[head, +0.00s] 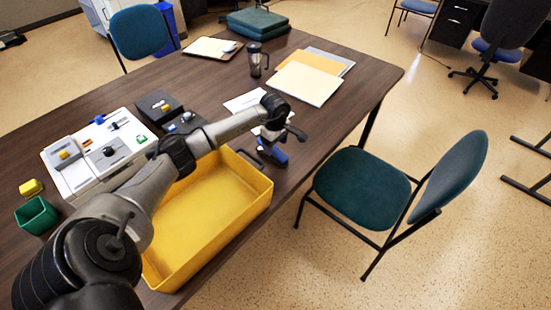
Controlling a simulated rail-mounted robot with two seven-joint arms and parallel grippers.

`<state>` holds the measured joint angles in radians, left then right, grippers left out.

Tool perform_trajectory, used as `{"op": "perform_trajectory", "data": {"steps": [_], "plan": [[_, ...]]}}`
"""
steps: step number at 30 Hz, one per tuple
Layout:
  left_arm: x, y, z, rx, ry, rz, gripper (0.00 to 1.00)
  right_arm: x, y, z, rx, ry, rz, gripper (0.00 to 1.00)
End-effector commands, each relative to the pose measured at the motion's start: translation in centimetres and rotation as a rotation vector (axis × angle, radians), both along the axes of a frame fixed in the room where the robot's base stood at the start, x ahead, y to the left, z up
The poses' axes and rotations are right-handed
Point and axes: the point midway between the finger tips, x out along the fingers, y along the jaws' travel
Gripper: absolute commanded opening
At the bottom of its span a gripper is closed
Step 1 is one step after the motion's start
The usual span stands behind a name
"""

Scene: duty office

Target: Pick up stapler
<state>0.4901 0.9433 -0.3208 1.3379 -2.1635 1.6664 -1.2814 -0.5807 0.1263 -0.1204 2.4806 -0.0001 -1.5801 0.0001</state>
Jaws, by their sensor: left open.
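A blue and dark object, which looks like the stapler (274,155), lies on the brown table near its right edge, just beyond the yellow tray. My left arm reaches in from the left over the yellow tray. My left gripper (270,138) points down right above the stapler and is open. The gripper and wrist hide part of the stapler, and I cannot tell whether the fingers touch it. My right gripper is not in view.
The yellow tray (262,180) is empty where visible. A white organizer (75,180) with small items, a black box (158,106) and a green cup (37,215) stand left. A teal chair (365,185) stands right.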

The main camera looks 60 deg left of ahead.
Motion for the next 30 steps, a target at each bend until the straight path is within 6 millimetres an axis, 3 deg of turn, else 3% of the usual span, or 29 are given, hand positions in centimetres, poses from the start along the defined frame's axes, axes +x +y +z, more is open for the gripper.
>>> {"op": "perform_trajectory", "data": {"steps": [1,7,19,30], "plan": [[0.0,-0.1,-1.2,-0.005,0.002,0.001,0.68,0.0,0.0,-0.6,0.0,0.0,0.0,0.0],[0.1,0.0,-3.5,-0.003,0.002,0.0,0.68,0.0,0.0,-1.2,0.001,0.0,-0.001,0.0],[0.1,0.0,-4.2,-0.001,0.001,-0.001,0.68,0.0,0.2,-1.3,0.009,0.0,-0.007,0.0],[0.1,0.0,-4.2,-0.001,0.001,-0.001,0.32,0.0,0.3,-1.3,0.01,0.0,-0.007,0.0]]}}
